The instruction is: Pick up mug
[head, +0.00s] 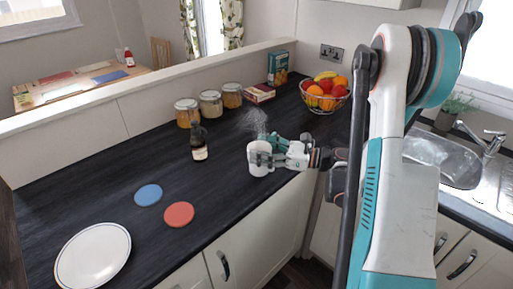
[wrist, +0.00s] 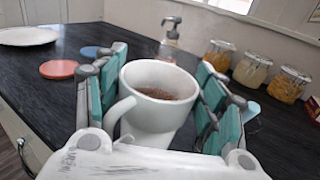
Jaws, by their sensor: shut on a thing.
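The white mug (head: 260,160) is at the front edge of the dark counter (head: 95,195), near the middle of the head view. It is upright, with its handle toward my wrist camera. In the wrist view the mug (wrist: 150,118) holds something dark brown. My gripper (head: 269,155) is shut on the mug, with one teal-padded finger on each side; the wrist view shows the fingers (wrist: 163,88) flanking it. The mug's base is hidden in the wrist view, and I cannot tell whether it touches the counter.
A dark bottle (head: 199,142) stands left of the mug, with several lidded jars (head: 210,103) behind. A fruit bowl (head: 325,103) is at the back right. Blue (head: 148,195) and red (head: 179,214) coasters and a white plate (head: 92,256) lie left. The counter between is clear.

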